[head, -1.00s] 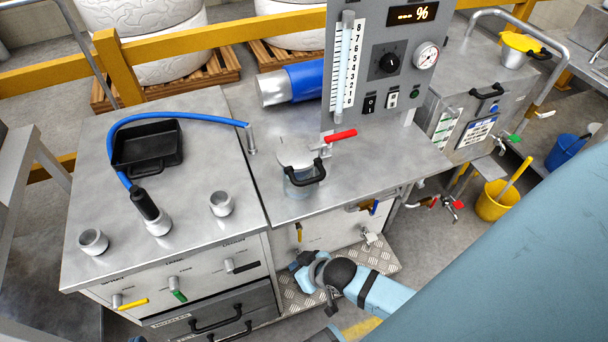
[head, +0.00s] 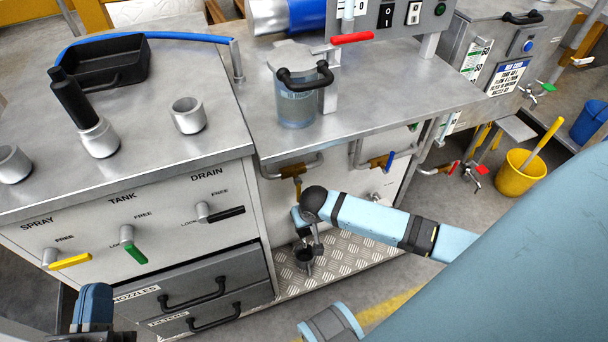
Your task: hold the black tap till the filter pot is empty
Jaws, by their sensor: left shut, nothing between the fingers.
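The filter pot (head: 297,103) is a clear vessel with a grey lid and a black handle, upright on the bench. It looks bluish inside; I cannot tell the level. The black tap (head: 225,214) sticks out to the right under the DRAIN label on the cabinet front. My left gripper (head: 95,308) is at the bottom left edge, below the yellow tap and well apart from the black tap. It is shut and empty, its tips partly cut off. My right gripper (head: 308,255) hangs in front of the bench, right of the black tap and apart from it; its jaws are unclear.
A yellow tap (head: 70,261) and a green tap (head: 135,253) are left of the black one. Drawers (head: 190,292) lie below. A red lever (head: 351,38) is beside the pot. A black tray (head: 100,70) and cups stand on the left top. A yellow bucket (head: 520,175) is at right.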

